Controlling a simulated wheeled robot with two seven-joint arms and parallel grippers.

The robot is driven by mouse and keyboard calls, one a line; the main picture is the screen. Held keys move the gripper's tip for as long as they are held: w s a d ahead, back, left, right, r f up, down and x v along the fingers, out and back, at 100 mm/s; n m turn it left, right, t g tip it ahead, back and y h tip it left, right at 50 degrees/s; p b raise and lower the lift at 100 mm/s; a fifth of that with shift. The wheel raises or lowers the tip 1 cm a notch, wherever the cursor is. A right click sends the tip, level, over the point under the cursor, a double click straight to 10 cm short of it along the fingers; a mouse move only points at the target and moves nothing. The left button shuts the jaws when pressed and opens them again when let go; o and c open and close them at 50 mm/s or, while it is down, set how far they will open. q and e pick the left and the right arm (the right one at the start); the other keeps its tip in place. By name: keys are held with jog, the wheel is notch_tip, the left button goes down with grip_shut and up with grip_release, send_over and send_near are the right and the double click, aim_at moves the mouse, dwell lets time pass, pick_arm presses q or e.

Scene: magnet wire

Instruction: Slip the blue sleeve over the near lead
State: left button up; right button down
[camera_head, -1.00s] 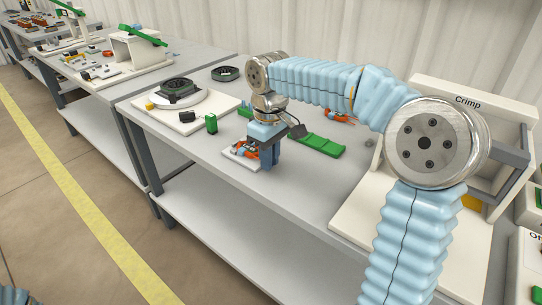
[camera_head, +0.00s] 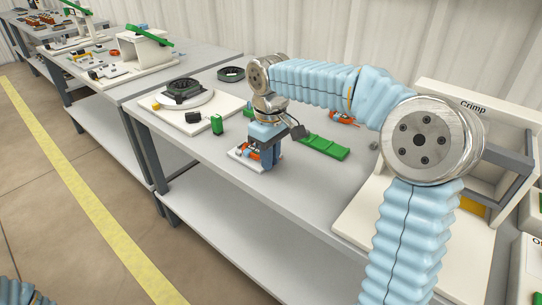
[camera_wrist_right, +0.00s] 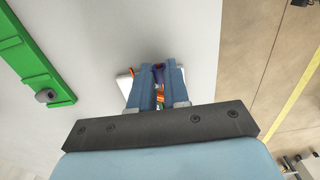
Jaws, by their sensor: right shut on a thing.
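My right gripper (camera_head: 270,166) points straight down over a small white tray (camera_head: 238,153) near the front edge of the bench. In the right wrist view its two fingers (camera_wrist_right: 158,68) are close together, with a small blue-violet piece (camera_wrist_right: 158,76) between them that looks like the sleeve. The gripper is shut on it. Orange wire (camera_wrist_right: 130,87) shows beside and between the fingers, and orange parts (camera_head: 252,154) show beside them in the head view. The fingers hide the near lead, so I cannot tell whether the sleeve is around it. My left gripper is out of view.
A green strip (camera_head: 323,147) lies behind the gripper. A white board (camera_head: 206,121) with a black ring part (camera_head: 186,90) stands to the left. The crimp station (camera_head: 448,103) stands at the right.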

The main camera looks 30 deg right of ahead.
jog(key=c, duration=1)
grip_release()
jog(key=shift+c, duration=0.2)
jog(key=shift+r+p, duration=0.3)
jog(key=shift+r, duration=2.2)
notch_tip(320, 180, up, 14)
jog(key=shift+f, duration=0.15)
